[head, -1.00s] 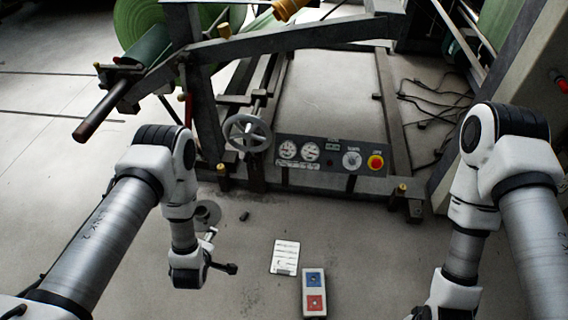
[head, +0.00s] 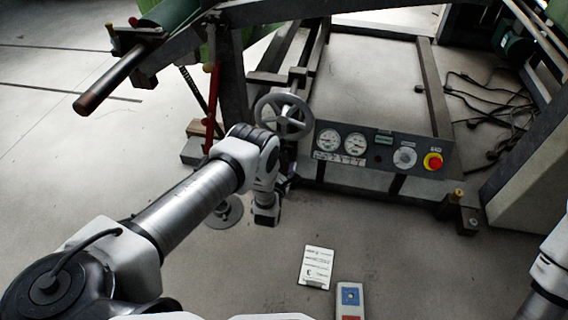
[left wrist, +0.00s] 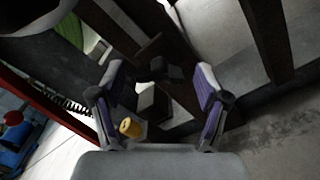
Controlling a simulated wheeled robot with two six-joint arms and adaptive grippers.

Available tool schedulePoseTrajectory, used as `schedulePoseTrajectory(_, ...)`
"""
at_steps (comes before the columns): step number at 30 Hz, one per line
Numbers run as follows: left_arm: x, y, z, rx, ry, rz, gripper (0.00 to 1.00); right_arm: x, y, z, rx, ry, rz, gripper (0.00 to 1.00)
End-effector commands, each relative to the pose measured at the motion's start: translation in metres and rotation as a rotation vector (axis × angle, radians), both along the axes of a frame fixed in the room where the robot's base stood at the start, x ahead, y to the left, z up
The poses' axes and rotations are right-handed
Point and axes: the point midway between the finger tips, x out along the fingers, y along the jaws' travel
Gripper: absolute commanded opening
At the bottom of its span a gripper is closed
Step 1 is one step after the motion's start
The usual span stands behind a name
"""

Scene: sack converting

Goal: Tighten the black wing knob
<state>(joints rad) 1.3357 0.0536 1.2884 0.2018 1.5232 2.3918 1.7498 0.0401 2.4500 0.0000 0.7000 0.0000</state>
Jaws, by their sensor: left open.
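A dark, knob-like piece, probably the black wing knob (left wrist: 166,68), shows in the left wrist view in front of a dark bracket, between and beyond my fingers. Its wings are too dark to make out clearly. My left gripper (left wrist: 160,78) is open, with its purple-lined fingers apart and nothing between them touching. In the head view my left gripper (head: 286,186) is low beside the machine frame, below the grey handwheel (head: 284,117), mostly hidden by my own wrist. I cannot pick out the knob in the head view. My right gripper is outside both views.
A panel (head: 380,150) with gauges and a red-yellow button is right of the handwheel. A yellow knob (left wrist: 130,128) lies close to my left finger. A white card (head: 316,267) and a pendant box (head: 349,300) lie on open floor.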

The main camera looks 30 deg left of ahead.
Motion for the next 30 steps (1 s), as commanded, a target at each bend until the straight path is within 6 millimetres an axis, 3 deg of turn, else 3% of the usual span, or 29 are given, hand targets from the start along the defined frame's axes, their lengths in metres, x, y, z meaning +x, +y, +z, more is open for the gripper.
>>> schedulePoseTrajectory(6,0.0007,0.0003,0.0006,0.001,0.002,0.0,0.71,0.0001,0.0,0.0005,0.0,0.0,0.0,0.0)
schedulePoseTrajectory(11,0.0006,0.0002,0.0006,0.001,0.002,0.0,0.15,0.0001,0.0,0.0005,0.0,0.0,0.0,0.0)
schedulePoseTrajectory(23,0.0006,0.0002,0.0007,0.029,0.009,0.0,0.15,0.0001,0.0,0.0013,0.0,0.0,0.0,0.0)
schedulePoseTrajectory(30,0.0006,0.0001,0.0012,0.137,0.037,0.0,0.15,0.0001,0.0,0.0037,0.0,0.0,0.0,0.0)
